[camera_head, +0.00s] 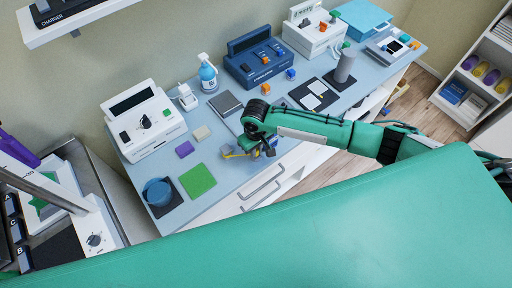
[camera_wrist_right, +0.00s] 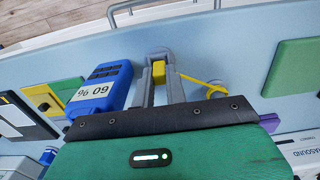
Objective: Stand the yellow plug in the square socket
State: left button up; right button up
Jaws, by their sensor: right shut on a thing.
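My right gripper (camera_head: 248,149) is low over the front part of the blue-grey bench, its tips partly hidden by its own wrist. In the wrist view my right gripper (camera_wrist_right: 158,66) has its grey fingers closed on the yellow plug (camera_wrist_right: 158,72). A thin yellow cord (camera_wrist_right: 205,84) runs from the plug to the right. Yellow also shows beside the gripper in the head view (camera_head: 228,153). I cannot make out the square socket for certain in either view. My left gripper is not in view.
A blue device marked with digits (camera_wrist_right: 100,88) is close left of the fingers in the wrist view. White and dark-blue (camera_head: 262,66) machines line the wall.

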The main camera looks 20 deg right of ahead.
jog(key=shift+f, duration=0.4)
dwell(0.5)
jog(key=o, duration=1.3)
notch_tip(320, 180, up, 5)
jog(key=p, duration=0.5)
jog(key=shift+f, duration=0.15)
jog(key=shift+r+p, duration=0.3)
jog(key=shift+r, duration=0.85)
